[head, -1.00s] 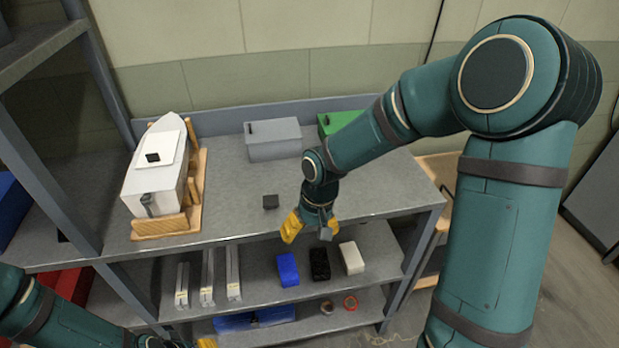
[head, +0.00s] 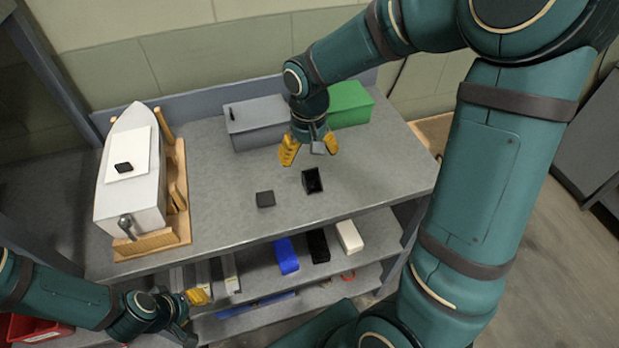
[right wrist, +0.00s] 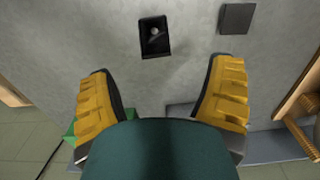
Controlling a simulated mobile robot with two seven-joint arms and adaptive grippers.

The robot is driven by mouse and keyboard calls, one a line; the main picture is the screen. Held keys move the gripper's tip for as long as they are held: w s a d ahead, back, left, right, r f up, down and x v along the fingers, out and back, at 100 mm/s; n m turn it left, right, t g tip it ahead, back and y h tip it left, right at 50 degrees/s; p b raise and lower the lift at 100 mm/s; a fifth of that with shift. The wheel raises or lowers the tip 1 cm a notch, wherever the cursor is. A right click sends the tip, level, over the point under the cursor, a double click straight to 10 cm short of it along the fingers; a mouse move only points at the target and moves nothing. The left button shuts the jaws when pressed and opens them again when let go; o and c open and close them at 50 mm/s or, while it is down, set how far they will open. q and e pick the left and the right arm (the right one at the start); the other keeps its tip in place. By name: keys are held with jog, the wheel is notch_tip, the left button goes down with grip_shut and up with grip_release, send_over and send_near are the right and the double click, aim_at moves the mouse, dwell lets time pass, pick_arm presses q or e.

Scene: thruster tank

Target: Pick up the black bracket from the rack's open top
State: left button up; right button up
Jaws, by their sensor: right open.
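The black bracket (head: 312,180) stands on the grey open top (head: 225,165) of the rack, right of its middle. It also shows in the right wrist view (right wrist: 154,37), beyond the fingertips with a hollow side in sight. My right gripper (head: 309,150) is open and empty, its yellow fingers spread. In the head view it is just behind the bracket; nothing is between its fingers in the right wrist view (right wrist: 162,68). My left gripper (head: 192,314) is low at the rack's front left, and its opening is unclear.
A dark flat block (head: 265,199) lies left of the bracket. A grey box (head: 258,124) and a green box (head: 350,104) stand at the back. A white boat model (head: 130,190) in a wooden cradle fills the left. Blue, black and white blocks sit on the shelf below.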

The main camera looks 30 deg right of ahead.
send_over(312, 183)
jog(key=f, duration=0.2)
jog(key=a+f, duration=0.1)
jog(key=f, duration=0.1)
jog(key=shift+f, duration=0.2)
jog(key=shift+d+f+b, duration=0.2)
jog(key=shift+f+b, duration=0.1)
jog(key=shift+f, duration=1.1)
jog(key=shift+d+f+b, duration=0.2)
jog(key=shift+f+b, duration=0.05)
jog(key=shift+f, duration=1.15)
jog(key=c, duration=1.3)
